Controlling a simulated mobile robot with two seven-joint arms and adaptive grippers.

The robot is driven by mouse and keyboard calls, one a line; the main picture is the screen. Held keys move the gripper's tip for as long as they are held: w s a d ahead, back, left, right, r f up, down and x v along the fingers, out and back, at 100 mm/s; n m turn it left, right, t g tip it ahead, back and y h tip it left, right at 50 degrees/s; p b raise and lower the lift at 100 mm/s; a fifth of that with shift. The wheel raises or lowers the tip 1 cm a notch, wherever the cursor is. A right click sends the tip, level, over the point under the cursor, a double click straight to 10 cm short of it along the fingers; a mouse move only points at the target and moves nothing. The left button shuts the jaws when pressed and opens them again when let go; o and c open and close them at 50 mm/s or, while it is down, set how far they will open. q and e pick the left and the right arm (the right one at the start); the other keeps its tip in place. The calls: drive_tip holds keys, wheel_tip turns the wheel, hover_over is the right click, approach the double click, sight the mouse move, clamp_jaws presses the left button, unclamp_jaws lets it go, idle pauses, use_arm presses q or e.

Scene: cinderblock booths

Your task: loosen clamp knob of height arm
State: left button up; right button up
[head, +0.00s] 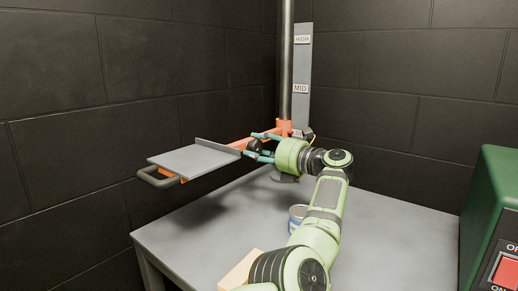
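The height arm (232,144) is an orange bar running from the collar (284,127) on a steel post to a grey tray (193,160) at the left. A dark round clamp knob (254,146) shows near the bar, partly hidden.
A scale plate (302,70) reads HIGH and MID behind the post; the collar is near its low end. A can (297,217) and a tan block (241,270) are on the grey table (190,238). A green box with a red switch (490,220) stands right.

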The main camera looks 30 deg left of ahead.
use_arm(q)
drive_tip(key=o, duration=0.4)
drive_tip(key=s+d, duration=0.1)
drive_tip(key=d, duration=1.1)
